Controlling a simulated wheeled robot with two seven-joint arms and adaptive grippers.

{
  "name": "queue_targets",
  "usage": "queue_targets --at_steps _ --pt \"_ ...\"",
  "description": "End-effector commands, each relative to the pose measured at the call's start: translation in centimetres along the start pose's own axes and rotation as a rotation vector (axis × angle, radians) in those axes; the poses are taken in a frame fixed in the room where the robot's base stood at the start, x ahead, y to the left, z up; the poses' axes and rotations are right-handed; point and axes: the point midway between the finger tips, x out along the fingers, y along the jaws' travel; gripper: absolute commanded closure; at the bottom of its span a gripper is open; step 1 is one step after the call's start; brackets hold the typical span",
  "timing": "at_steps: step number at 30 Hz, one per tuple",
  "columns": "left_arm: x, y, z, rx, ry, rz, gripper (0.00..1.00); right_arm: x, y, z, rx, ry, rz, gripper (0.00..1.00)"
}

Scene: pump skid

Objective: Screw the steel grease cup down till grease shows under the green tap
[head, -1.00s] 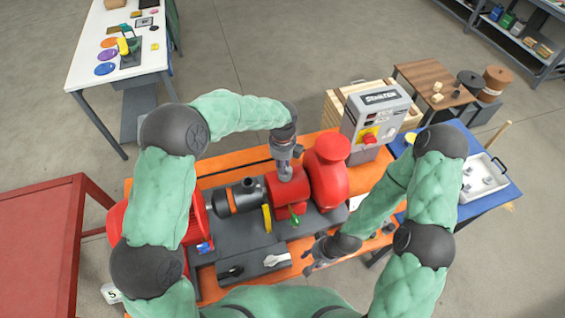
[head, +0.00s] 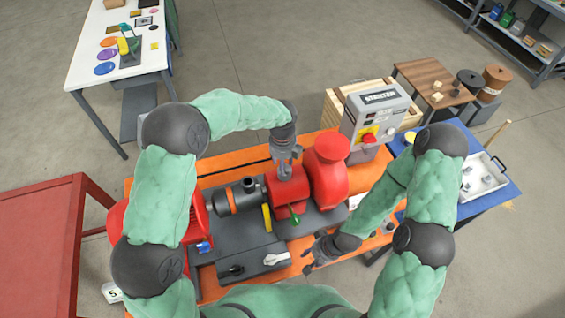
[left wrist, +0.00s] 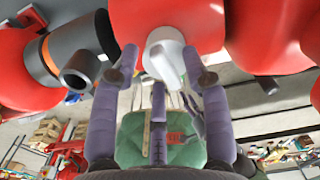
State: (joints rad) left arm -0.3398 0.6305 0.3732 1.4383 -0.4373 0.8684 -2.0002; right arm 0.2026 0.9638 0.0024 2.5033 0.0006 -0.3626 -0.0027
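The steel grease cup (left wrist: 165,55) is a pale grey piece on the red housing (head: 287,190). It stands between the spread fingers of my left gripper (left wrist: 160,62) in the left wrist view. In the head view my left gripper (head: 285,163) is over the housing, open around the cup, and hides most of it. Whether a finger touches the cup I cannot tell. The green tap (head: 294,214) hangs on the housing's near side; no grease can be made out under it. My right gripper (head: 314,258) is open and empty at the skid's near right.
A black and orange cylinder (head: 235,197) is left of the housing, a red pump casing (head: 328,170) right of it. A yellow lever (head: 267,217) and white handle (head: 277,259) are near. A grey starter box (head: 375,120) and blue table (head: 500,187) stand right.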

Motion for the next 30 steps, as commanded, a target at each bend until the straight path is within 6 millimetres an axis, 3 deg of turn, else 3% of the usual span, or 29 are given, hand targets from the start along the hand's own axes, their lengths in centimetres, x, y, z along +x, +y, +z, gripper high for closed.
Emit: queue_targets --at_steps 10,24,30 --pt "-1.0 -0.1 0.1 0.0 -0.002 -0.002 0.54 0.0 0.0 0.0 0.0 0.0 0.0 0.6" --pt "-9.5 -0.1 0.0 0.001 -0.002 -0.002 0.54 0.0 0.0 0.0 0.0 0.0 0.0 0.6" --pt "-11.5 -0.1 0.0 0.0 0.0 -0.001 0.54 0.0 0.0 0.0 0.0 0.0 0.0 0.6"
